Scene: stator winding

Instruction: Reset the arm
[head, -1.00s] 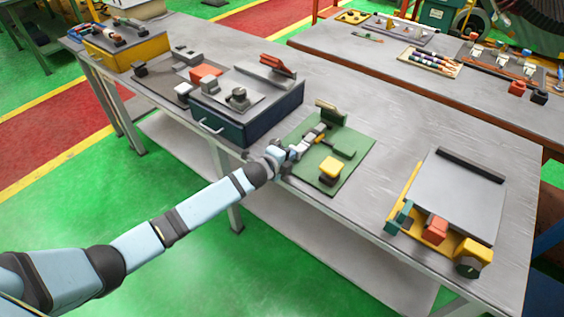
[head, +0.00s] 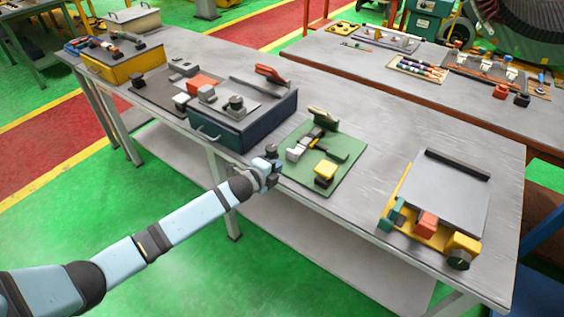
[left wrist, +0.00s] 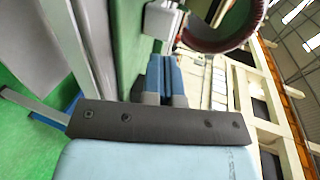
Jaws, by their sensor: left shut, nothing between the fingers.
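My left arm comes in from the lower left in the head view. Its gripper (head: 272,166) is at the front edge of the workbench (head: 350,208), just left of the green mat (head: 332,182). It is shut and empty. In the left wrist view the blue fingers (left wrist: 165,80) show side by side. The green mat carries a black tool with a light grey end, a yellow-topped block and an upright olive piece. My right gripper is not in view.
A dark blue drawer box (head: 245,130) stands left of the mat, and a yellow box (head: 125,62) farther left. A grey plate fixture (head: 445,195) is at the right. Bare bench top lies between mat and fixture. A second bench (head: 350,66) is behind.

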